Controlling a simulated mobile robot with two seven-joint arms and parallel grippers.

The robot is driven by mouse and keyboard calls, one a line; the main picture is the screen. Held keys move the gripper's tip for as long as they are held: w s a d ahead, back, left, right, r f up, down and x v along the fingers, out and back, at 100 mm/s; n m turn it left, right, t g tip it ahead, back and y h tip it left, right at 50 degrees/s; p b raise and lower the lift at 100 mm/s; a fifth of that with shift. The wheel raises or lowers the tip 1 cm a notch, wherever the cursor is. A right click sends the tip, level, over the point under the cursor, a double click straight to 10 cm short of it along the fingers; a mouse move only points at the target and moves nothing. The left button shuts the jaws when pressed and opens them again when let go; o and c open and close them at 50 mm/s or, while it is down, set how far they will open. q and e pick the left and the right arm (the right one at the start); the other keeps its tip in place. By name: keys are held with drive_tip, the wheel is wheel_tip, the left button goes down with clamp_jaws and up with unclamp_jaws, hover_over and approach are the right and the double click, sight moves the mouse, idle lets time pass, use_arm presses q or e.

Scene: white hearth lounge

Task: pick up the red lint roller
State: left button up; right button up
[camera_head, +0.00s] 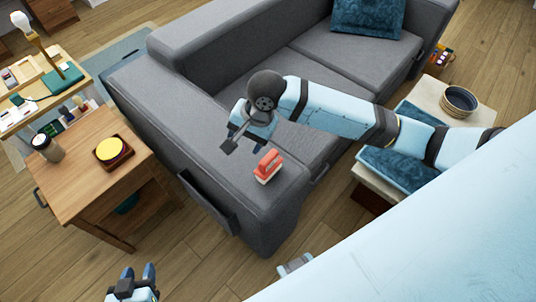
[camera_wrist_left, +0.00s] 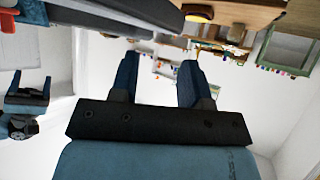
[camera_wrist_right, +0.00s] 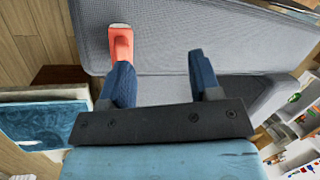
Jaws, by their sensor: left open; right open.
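The red lint roller (camera_head: 268,167) rests on the near arm of the grey sofa (camera_head: 215,140), with a pale part showing at its lower edge. In the right wrist view the red lint roller (camera_wrist_right: 121,42) shows just beyond the left-hand finger, which hides its lower end. My right gripper (camera_head: 246,140) is open and empty, above the sofa and up and left of the roller in the head view. It also shows in the right wrist view (camera_wrist_right: 160,62). My left gripper (camera_head: 139,272) is open and empty, low over the floor. It also shows in the left wrist view (camera_wrist_left: 160,62).
A wooden side table (camera_head: 85,185) at left holds a cup (camera_head: 48,147) and a yellow-topped round item (camera_head: 111,151). A desk with a lamp (camera_head: 40,45) stands behind. The sofa seat is clear.

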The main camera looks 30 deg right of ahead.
sight(269, 157)
drive_tip(key=d+m+g+h+b, duration=0.1)
drive_tip(key=d+m+h+b, duration=0.25)
drive_tip(key=d, duration=0.25)
drive_tip(key=shift+m+g, duration=0.25)
drive_tip(key=shift+g, duration=0.05)
wheel_tip(269, 157, down, 7)
drive_tip(key=shift+s+b, duration=0.15)
drive_tip(key=shift+b, duration=0.95)
drive_tip(key=shift+f, duration=0.4)
drive_tip(key=f+b, duration=0.2)
drive_tip(key=f, duration=0.2)
drive_tip(key=shift+s+f, duration=0.15)
drive_tip(key=shift+s, duration=0.05)
drive_tip(key=shift+f, duration=0.35)
use_arm(q)
drive_tip(key=f, duration=0.2)
drive_tip(key=d+f, duration=0.1)
drive_tip(key=shift+w+d+f+t+h, duration=0.1)
drive_tip(key=shift+w+f+t+h, duration=0.05)
drive_tip(key=shift+f+t+h, duration=0.25)
use_arm(e)
drive_tip(key=c, duration=1)
